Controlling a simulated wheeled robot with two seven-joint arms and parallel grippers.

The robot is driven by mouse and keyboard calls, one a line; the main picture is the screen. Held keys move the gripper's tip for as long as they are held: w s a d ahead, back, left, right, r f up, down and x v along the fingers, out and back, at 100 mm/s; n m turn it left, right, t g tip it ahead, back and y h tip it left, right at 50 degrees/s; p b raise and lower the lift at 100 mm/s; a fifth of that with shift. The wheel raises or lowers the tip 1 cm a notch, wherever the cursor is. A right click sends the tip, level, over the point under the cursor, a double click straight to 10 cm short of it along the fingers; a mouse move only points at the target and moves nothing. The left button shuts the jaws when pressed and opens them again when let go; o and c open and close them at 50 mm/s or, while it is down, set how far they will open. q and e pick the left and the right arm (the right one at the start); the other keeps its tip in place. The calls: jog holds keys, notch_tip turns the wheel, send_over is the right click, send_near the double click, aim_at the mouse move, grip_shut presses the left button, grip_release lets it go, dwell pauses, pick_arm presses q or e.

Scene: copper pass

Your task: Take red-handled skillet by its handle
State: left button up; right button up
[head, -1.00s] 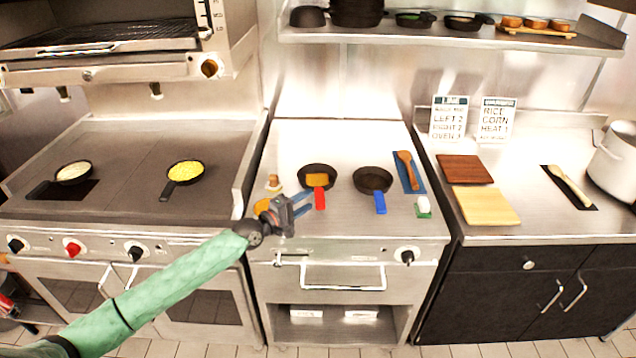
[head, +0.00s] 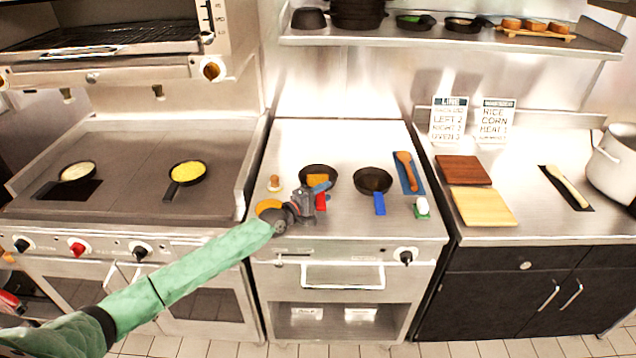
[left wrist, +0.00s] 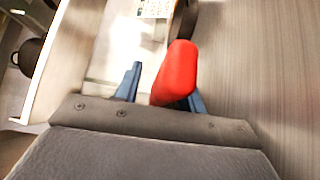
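The red-handled skillet (head: 307,170) is a dark pan on the middle steel counter with something orange in it. Its red handle (head: 321,205) points toward me and is partly covered by my gripper. My left gripper (head: 322,188) is at the handle. In the left wrist view, the red handle (left wrist: 176,72) stands between the two blue fingers (left wrist: 162,90). A gap shows between the handle and the left finger; the right finger is partly hidden behind the handle. The gripper looks open. My right gripper is not in view.
A blue-handled skillet (head: 373,179) sits to the right, with a wooden spoon on a blue mat (head: 417,187) beyond it. An orange round thing (head: 268,206) and a small shaker-like item (head: 274,183) are left of my gripper. The counter's back is clear.

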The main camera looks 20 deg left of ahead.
pick_arm(q)
grip_shut()
dwell(1.4)
